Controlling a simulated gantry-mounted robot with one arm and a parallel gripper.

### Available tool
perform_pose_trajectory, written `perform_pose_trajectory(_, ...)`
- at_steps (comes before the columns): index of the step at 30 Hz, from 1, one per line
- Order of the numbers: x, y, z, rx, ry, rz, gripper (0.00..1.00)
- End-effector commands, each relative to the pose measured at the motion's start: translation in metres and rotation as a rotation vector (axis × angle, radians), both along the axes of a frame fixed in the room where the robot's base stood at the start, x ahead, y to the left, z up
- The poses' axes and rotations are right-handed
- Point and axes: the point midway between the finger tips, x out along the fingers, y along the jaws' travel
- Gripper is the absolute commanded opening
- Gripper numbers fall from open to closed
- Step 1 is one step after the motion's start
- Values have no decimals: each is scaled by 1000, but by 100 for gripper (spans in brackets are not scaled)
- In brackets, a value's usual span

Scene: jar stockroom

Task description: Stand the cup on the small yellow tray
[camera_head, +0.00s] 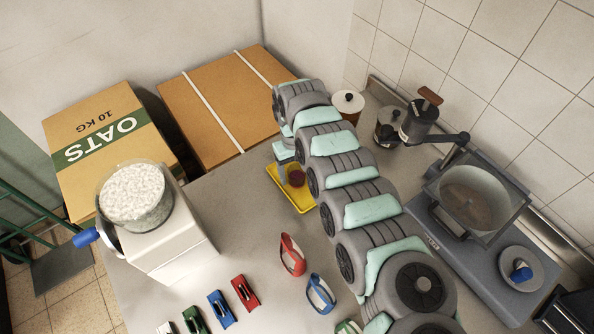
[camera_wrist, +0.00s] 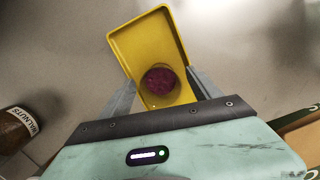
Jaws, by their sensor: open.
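The small yellow tray (camera_head: 299,207) lies on the grey counter and also fills the upper middle of the wrist view (camera_wrist: 142,40). A small clear cup (camera_head: 297,178) with dark red contents is over the tray's near end in the wrist view (camera_wrist: 160,82). It looks upright and appears to stand on the tray floor. My gripper (camera_head: 283,166) is at the tray, with the cup between its fingers in the wrist view (camera_wrist: 164,88). The fingers are spread, one on each side. My arm hides part of the tray's right side in the head view.
A jar labelled walnuts (camera_wrist: 16,128) stands left in the wrist view. A white-lidded jar (camera_head: 348,103) and a grinder (camera_head: 420,118) stand behind my arm. A scale (camera_head: 478,262) is right. Colored clips (camera_head: 245,293) lie in front; a white dispenser (camera_head: 165,240) stands left.

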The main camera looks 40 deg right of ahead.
Motion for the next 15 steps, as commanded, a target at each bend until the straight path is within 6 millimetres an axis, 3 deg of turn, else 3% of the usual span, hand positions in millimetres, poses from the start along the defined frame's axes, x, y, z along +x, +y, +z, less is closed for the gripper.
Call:
perform_pose_trajectory(8, 1, 0, 6, -1, -1, 1, 72)
perform_pose_trajectory(15, 7, -4, 49, -5, -6, -1, 72)
